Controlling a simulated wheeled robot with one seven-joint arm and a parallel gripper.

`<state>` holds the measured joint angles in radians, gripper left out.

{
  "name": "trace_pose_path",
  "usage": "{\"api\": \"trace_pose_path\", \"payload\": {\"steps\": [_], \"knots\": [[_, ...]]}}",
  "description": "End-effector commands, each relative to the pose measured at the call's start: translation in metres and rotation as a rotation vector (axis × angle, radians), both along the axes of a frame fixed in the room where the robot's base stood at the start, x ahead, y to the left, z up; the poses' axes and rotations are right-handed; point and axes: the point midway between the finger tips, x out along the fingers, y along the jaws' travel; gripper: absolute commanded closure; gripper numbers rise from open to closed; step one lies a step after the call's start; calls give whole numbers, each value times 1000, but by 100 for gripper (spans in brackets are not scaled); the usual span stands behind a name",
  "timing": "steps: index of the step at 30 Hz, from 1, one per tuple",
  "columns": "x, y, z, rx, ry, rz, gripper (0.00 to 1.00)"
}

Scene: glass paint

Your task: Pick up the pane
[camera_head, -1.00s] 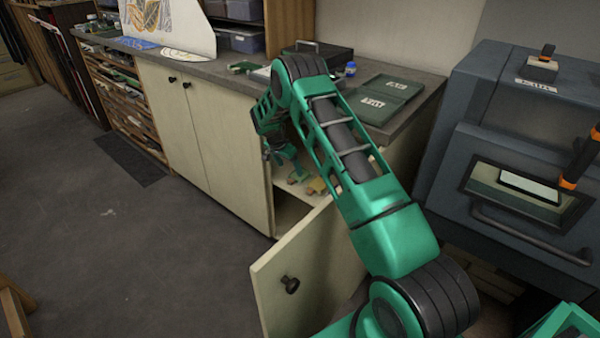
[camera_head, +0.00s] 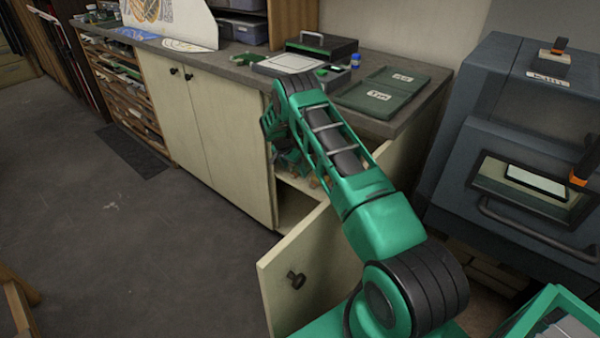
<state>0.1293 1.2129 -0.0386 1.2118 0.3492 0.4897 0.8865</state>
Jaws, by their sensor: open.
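Another pale pane-like sheet (camera_head: 537,181) shows in the window of the grey kiln-like box at right. I cannot tell which of them the task means. My gripper (camera_head: 286,160) is open, at the opening of the cabinet below the worktop edge, lower than the worktop and apart from both panes. My arm partly hides it, and its fingertips are hard to make out.
The cabinet door (camera_head: 310,275) stands open toward me below my arm. Small brownish items show inside the cabinet. A dark case (camera_head: 322,47), a small blue-capped jar (camera_head: 355,60) and green labelled boards (camera_head: 381,92) occupy the worktop.

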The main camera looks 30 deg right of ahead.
Motion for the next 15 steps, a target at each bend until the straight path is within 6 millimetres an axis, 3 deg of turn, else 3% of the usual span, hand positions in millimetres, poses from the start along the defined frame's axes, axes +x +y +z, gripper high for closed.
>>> {"api": "trace_pose_path", "payload": {"steps": [5, 13, 15], "knots": [[2, -7, -15, -1, 0, 0, 25], [2, -7, -17, -1, 0, 0, 25], [2, -7, -17, -1, 0, 0, 42]]}}
